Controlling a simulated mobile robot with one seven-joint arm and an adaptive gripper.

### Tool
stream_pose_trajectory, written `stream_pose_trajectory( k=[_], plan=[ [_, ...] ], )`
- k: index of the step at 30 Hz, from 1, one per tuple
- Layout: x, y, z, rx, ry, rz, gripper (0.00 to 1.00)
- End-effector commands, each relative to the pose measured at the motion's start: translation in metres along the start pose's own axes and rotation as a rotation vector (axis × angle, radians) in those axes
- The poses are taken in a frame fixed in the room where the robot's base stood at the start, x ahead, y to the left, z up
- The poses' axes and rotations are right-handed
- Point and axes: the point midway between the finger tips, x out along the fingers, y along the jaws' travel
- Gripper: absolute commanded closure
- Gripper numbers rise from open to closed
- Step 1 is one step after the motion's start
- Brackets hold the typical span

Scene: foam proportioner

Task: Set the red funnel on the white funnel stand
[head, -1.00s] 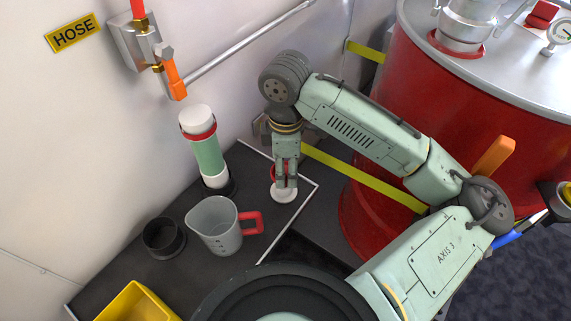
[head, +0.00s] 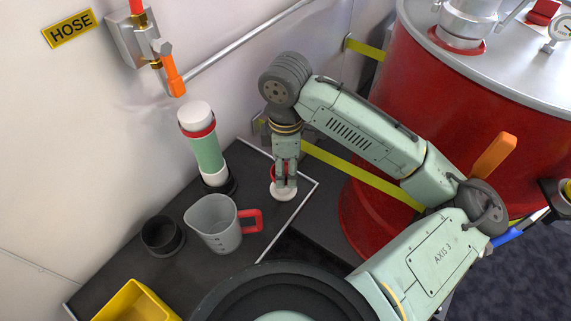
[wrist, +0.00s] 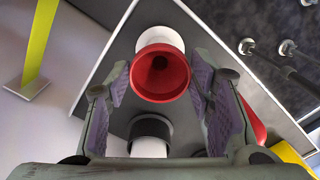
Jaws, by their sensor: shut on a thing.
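The red funnel (wrist: 160,76) is between the fingers of my gripper (wrist: 160,85), its wide mouth facing the wrist camera. My gripper is shut on it. The white funnel stand (wrist: 160,38) shows just past the funnel's rim in the wrist view. In the head view, my gripper (head: 285,184) points straight down over the white stand (head: 284,195), and only a sliver of the red funnel (head: 273,171) shows beside the fingers. The stand is on the dark bench. The funnel hides its own spout and part of the stand, so I cannot tell whether they touch.
A clear jug (head: 214,225) with a red handle, a black cup (head: 161,237) and a green-and-white cylinder (head: 208,153) stand left of my gripper on the bench. A yellow bin (head: 135,303) is at the front left. A red drum (head: 375,215) stands to the right.

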Motion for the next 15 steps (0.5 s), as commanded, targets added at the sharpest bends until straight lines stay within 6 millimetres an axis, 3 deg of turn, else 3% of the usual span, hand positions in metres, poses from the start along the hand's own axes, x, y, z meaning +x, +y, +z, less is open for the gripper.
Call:
stream_pose_trajectory(
  k=[7, 8, 11, 15],
  plan=[
    [0.006, -0.0001, -0.0001, 0.0, 0.0, 0.0, 0.71],
    [0.0053, -0.0001, 0.0, 0.0, 0.0, 0.0, 0.51],
    [0.0049, -0.0001, 0.0, 0.0, 0.0, 0.0, 0.44],
    [0.0049, -0.0001, 0.0, 0.0, 0.0, 0.0, 0.43]
  ],
)
